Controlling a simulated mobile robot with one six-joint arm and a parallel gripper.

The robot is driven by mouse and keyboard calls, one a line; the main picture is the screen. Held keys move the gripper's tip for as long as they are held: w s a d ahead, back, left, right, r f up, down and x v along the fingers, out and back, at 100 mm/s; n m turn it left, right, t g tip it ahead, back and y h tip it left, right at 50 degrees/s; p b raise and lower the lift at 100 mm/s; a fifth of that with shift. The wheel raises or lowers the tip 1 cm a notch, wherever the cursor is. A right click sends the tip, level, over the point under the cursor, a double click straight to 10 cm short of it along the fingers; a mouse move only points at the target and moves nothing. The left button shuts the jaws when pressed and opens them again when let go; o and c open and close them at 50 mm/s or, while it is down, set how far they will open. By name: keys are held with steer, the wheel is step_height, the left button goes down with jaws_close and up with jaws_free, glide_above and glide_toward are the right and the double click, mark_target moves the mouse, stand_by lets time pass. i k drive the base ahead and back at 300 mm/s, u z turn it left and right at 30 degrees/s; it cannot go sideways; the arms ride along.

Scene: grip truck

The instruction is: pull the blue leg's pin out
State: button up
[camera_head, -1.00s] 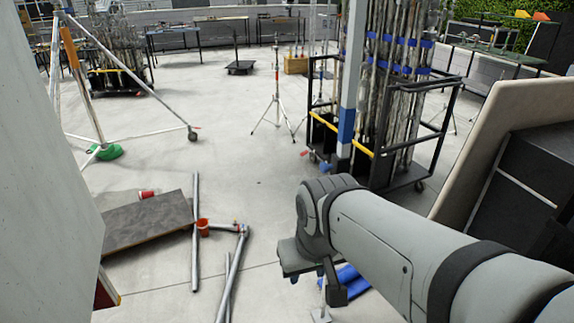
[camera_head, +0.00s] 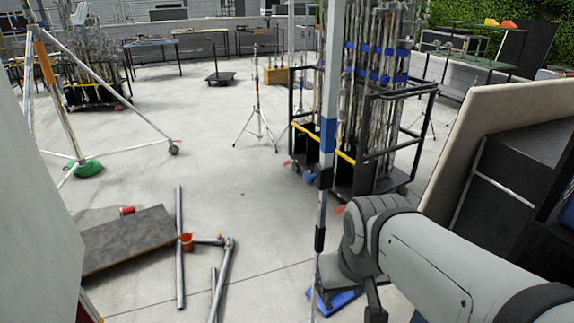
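The leg is a slim upright pole with a blue band (camera_head: 328,137) and white sections, standing in the middle of the head view. A blue flat foot (camera_head: 338,300) lies at its lower end, partly behind my wrist. A small blue part (camera_head: 310,178) sticks out left of the pole. A small red part (camera_head: 340,209) shows just right of it; I cannot tell whether either is the pin or belongs to the cart behind. My gripper (camera_head: 350,293) points down beside the pole's lower part, on its right. My arm hides part of it, so its opening and any contact are unclear.
A black cart (camera_head: 400,143) full of poles stands close behind the leg. A pale panel (camera_head: 470,130) is at the right. A grey board (camera_head: 130,240) and loose pipes (camera_head: 180,260) lie at the left. An orange-banded tripod (camera_head: 48,80) stands further back. Floor between is clear.

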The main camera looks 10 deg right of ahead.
mark_target(307, 177)
steer(key=z, duration=0.1)
steer(key=i, duration=1)
steer(key=u, duration=0.65)
steer(key=k, duration=0.25)
steer(key=z, duration=0.15)
steer(key=i, duration=0.45)
